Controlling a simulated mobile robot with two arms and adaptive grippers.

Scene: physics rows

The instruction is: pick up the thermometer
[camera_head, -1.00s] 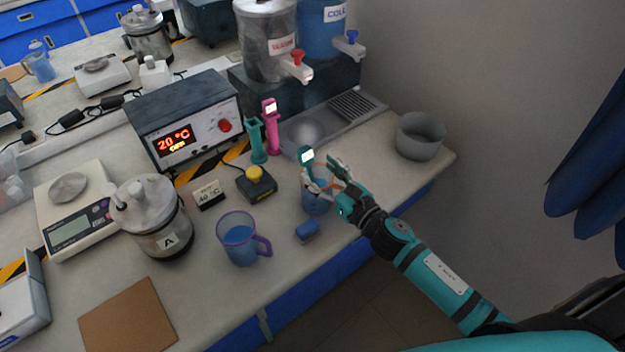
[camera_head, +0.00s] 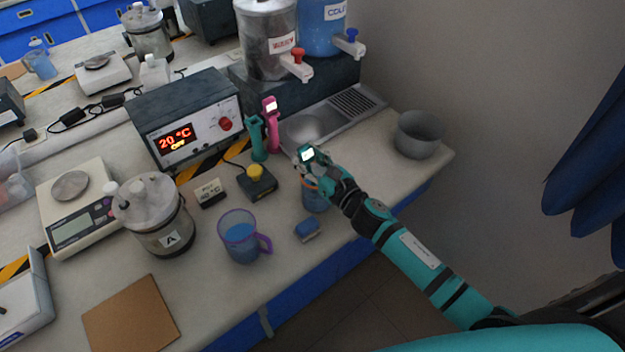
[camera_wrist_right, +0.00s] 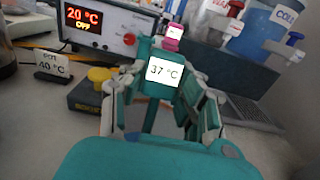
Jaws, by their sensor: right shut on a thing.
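A teal thermometer (camera_head: 307,154) with a lit white screen stands up over a blue cup (camera_head: 314,199) with an orange rim near the front right of the bench. In the right wrist view the thermometer's screen (camera_wrist_right: 164,71) reads 37 °C. My right gripper (camera_head: 313,170) is at the thermometer's upper part, its fingers on both sides of it, shut on it. The gripper also shows in the right wrist view (camera_wrist_right: 155,105). The thermometer's lower end is hidden, so I cannot tell whether it is still inside the cup. My left gripper is not in view.
A pink device (camera_head: 271,125) and a teal one (camera_head: 257,140) stand behind. A grey bowl (camera_head: 419,135) is at the right.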

